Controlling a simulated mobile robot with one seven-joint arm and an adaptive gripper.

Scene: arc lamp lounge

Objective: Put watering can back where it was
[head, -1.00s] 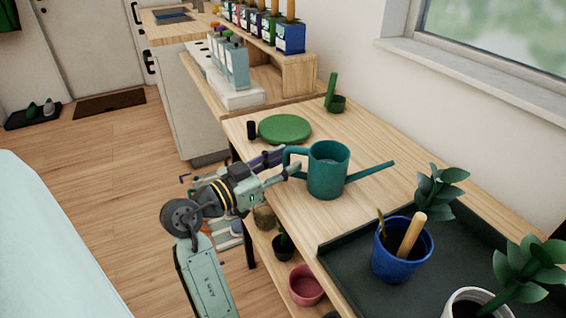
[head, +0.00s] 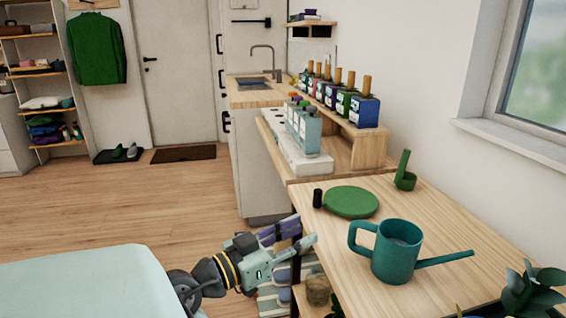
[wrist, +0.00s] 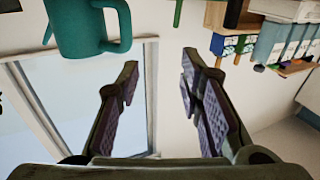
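The teal watering can (head: 397,252) stands upright on the wooden table (head: 455,228). Its loop handle faces left and its spout points right. In the wrist view the can (wrist: 85,30) shows upside down at the top left, partly cut off by the frame. My gripper (head: 305,232) is at the table's left edge, to the left of the can's handle and apart from it. In the wrist view its two fingers (wrist: 160,75) are spread, with nothing between them.
A green round disc (head: 352,202) lies behind the can, with a small black cylinder (head: 318,198) beside it. A green pot with an upright part (head: 404,180) is near the wall. Plant leaves (head: 530,293) show at the lower right. Bottles (head: 305,125) stand on the counter behind.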

